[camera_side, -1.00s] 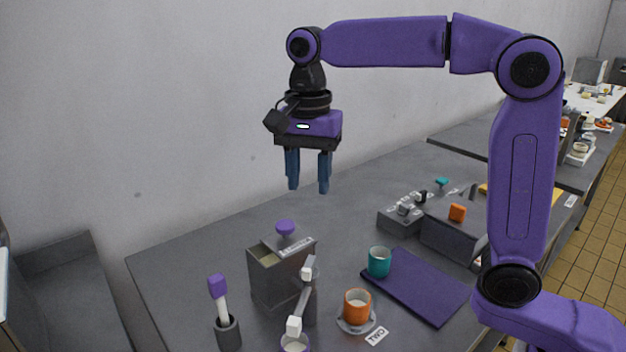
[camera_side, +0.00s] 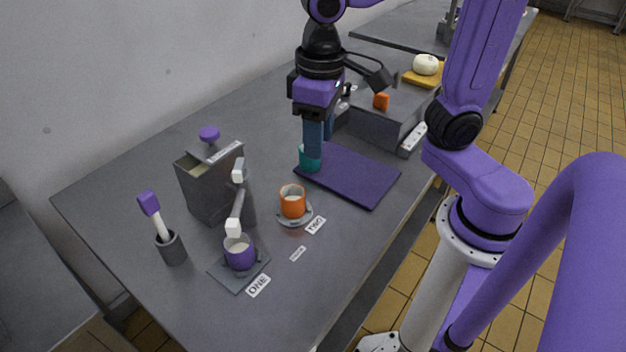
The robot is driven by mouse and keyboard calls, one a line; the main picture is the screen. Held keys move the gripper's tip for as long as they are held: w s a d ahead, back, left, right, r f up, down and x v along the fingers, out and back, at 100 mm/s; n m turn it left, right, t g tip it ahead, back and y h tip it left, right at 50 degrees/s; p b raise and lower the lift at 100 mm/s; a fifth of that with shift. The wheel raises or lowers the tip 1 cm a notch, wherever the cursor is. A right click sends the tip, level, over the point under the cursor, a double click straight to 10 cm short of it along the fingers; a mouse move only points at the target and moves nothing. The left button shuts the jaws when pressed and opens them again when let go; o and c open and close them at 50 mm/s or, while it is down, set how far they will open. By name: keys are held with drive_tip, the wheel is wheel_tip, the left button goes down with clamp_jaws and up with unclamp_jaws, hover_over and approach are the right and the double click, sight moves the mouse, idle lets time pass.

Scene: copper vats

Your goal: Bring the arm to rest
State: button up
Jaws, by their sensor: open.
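My gripper (camera_side: 321,146) points down with its blue fingers over the purple mat (camera_side: 350,180). The jaws are open. The teal cup (camera_side: 303,162) stands at the mat's left corner, partly covered by the near finger. I cannot tell whether the fingers are around the cup or only in front of it. The orange cup (camera_side: 292,203) stands on a saucer beside the label "TWO". The purple cup (camera_side: 240,255) stands on a grey square by the label "ONE", under a white-ended lever (camera_side: 238,205).
A grey box (camera_side: 212,185) with a purple knob stands left of the orange cup. A grey holder (camera_side: 172,248) with a purple-topped tool is farther left. Behind the mat is a grey unit (camera_side: 385,125) with an orange block (camera_side: 381,101). The table's front right is bare.

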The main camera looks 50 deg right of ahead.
drive_tip(key=s+d+f+n, duration=0.2)
drive_tip(key=s+d+n, duration=0.1)
drive_tip(key=s+n, duration=0.1)
drive_tip(key=s+d+f+n, duration=0.3)
drive_tip(key=s+d+n, duration=0.1)
drive_tip(key=s, duration=0.3)
drive_tip(key=shift+s+f+n, duration=0.25)
drive_tip(key=shift+f+n, duration=0.1)
drive_tip(key=shift+n, duration=0.15)
